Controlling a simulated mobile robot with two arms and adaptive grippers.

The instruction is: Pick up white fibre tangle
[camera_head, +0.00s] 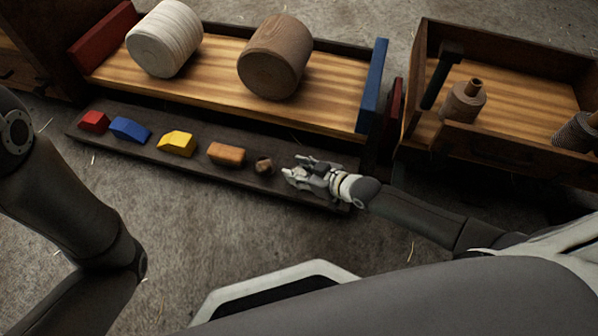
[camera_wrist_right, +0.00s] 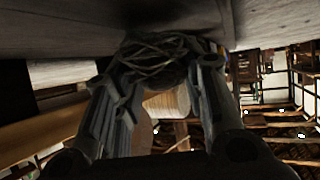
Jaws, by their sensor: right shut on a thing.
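My right gripper (camera_head: 302,173) is low over the right part of the dark ledge, with its fingers pointing left. In the right wrist view its fingers (camera_wrist_right: 165,72) are closed around a tangle of loose looped strands (camera_wrist_right: 152,56). The tangle looks grey-brown in the shade there. In the head view I cannot clearly separate it from the pale fingers. I cannot tell whether it still touches the ledge. My left arm shows at the left edge of the head view, but its gripper is out of view.
On the dark ledge (camera_head: 215,185) lie a small brown piece (camera_head: 263,166), an orange block (camera_head: 226,153), a yellow block (camera_head: 177,143), a blue block (camera_head: 130,129) and a red block (camera_head: 94,121). Behind, a wooden tray holds a white spool (camera_head: 165,39) and a brown spool (camera_head: 275,57).

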